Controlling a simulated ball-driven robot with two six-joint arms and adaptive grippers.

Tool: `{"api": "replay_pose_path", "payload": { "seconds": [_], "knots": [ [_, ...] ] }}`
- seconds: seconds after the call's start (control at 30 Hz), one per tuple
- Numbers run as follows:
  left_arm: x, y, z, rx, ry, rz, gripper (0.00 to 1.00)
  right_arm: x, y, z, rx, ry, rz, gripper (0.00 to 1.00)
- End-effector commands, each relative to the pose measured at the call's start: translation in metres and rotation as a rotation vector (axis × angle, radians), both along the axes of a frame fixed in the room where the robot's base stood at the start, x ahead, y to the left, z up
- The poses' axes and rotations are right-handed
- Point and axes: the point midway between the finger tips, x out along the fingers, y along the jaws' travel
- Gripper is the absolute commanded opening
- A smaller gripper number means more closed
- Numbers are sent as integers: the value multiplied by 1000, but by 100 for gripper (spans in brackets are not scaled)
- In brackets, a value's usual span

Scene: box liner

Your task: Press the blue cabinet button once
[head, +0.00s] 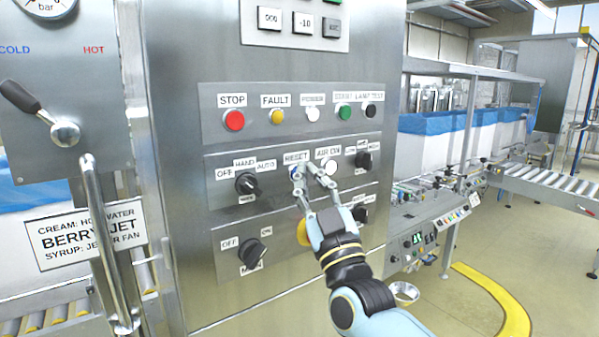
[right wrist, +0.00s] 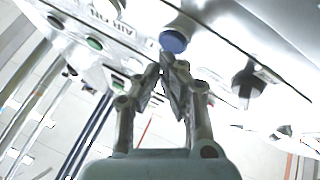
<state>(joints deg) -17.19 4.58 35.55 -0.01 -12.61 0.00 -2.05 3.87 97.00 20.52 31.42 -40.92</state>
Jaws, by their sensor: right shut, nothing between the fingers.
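The blue button (head: 294,172) sits under the RESET label on the middle panel of the steel cabinet. It is partly hidden behind my fingers in the head view. It shows as a blue round cap in the right wrist view (right wrist: 173,42). My right gripper (head: 303,170) is shut and empty, with its fingertips right in front of the button. In the right wrist view the closed fingertips (right wrist: 168,62) are just below the blue cap; I cannot tell if they touch it. My left gripper is not in view.
Close by are a white AIR ON button (head: 329,166), a black HAND/AUTO knob (head: 247,184), a red STOP button (head: 234,120) and a yellow button (head: 303,233) partly behind my gripper. A metal handle (head: 100,220) stands at the left. A conveyor (head: 540,185) is at the right.

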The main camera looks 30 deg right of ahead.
Motion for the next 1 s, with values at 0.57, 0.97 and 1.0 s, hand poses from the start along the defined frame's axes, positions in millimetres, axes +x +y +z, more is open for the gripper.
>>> {"api": "replay_pose_path", "payload": {
  "seconds": [0.57,0.97,1.0],
  "knots": [
    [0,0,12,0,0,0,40,-18,-2,1,-1,2,-1,0],
    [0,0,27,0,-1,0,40,-53,-4,1,-1,1,0,0],
    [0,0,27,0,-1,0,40,-54,-4,1,-1,1,0,0]
  ]
}}
